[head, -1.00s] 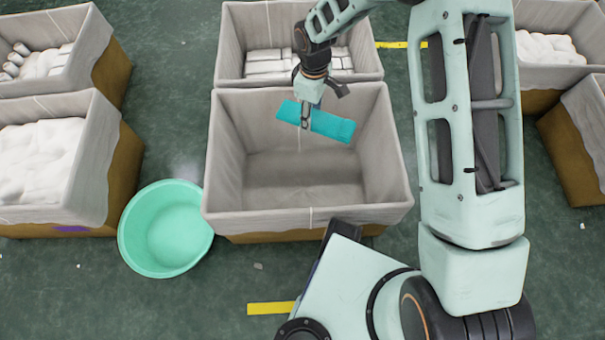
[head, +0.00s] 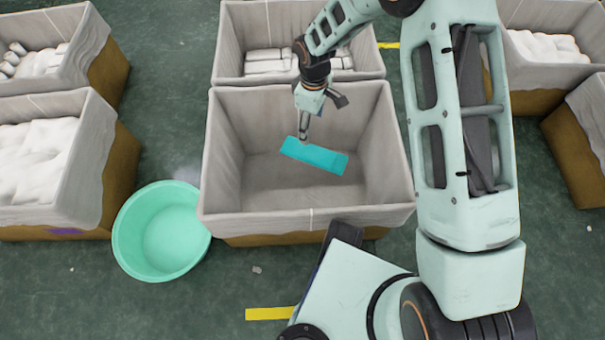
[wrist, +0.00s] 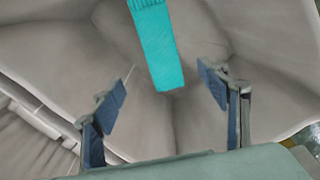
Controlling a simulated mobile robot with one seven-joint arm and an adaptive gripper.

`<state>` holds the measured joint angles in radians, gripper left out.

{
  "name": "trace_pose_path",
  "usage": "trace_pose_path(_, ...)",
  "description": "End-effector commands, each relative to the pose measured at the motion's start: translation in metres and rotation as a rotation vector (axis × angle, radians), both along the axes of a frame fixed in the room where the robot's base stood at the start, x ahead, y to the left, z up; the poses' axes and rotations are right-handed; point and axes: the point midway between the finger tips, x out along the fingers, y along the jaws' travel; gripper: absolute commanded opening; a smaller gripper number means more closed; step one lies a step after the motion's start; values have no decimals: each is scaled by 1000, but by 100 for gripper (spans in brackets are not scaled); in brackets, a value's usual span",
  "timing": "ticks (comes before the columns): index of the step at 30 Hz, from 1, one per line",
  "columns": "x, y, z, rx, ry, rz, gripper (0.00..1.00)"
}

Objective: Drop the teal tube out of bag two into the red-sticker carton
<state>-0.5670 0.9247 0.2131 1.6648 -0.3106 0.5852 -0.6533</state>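The teal tube (head: 314,156), a flat strip of fabric, shows inside the middle lined carton (head: 305,218), below my gripper (head: 304,137). In the wrist view the tube (wrist: 158,48) has a ribbed end and is apart from both fingers. My gripper (wrist: 168,95) is open and empty, its two blue pads wide apart, inside the carton's opening. I cannot tell whether the tube rests on the carton's floor or is still falling. No red sticker shows on the visible side of this carton. Nothing in view is marked as bag two.
A carton with white rolls (head: 265,60) stands behind. Lined cartons with white goods stand at left (head: 35,160) and right (head: 545,46); the left one has a purple sticker (head: 65,231). A mint tub (head: 163,230) sits on the green floor beside the middle carton.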

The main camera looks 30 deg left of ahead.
Motion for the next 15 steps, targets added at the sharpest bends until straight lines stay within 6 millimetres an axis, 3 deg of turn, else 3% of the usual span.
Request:
trace_pose_path(10,0,0,4,1,-1,0,70)
trace_pose_path(15,1,0,29,2,-3,-1,70)
